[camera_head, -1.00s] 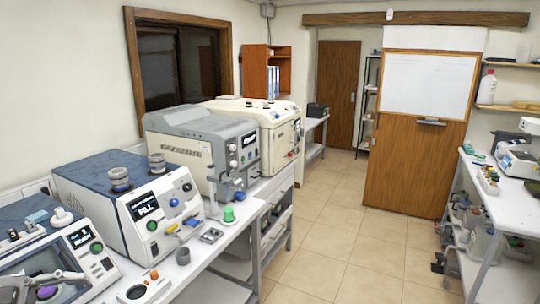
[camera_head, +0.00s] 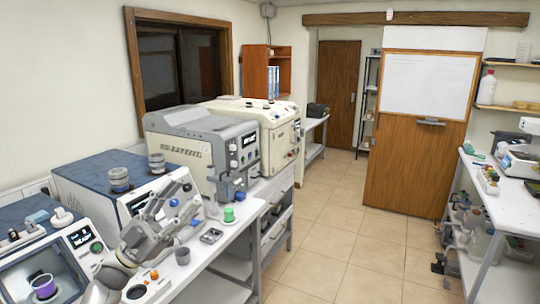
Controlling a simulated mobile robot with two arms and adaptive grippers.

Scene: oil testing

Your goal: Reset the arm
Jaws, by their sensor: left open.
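My left gripper (camera_head: 186,204) is open in front of the second blue-topped machine (camera_head: 88,178) and covers much of its front panel. I see nothing held between its fingers. My left arm comes up from the bottom edge, over the front of the white bench. A purple cup (camera_head: 43,286) sits in the open chamber of the nearest machine (camera_head: 82,238), at the lower left, apart from the gripper. My right gripper does not show.
A grey machine (camera_head: 190,132) and a cream machine (camera_head: 262,118) stand farther along the bench. A green-topped item (camera_head: 228,214) and a small grey cup (camera_head: 182,257) stand near the bench edge. The tiled floor (camera_head: 335,235) is clear in the middle.

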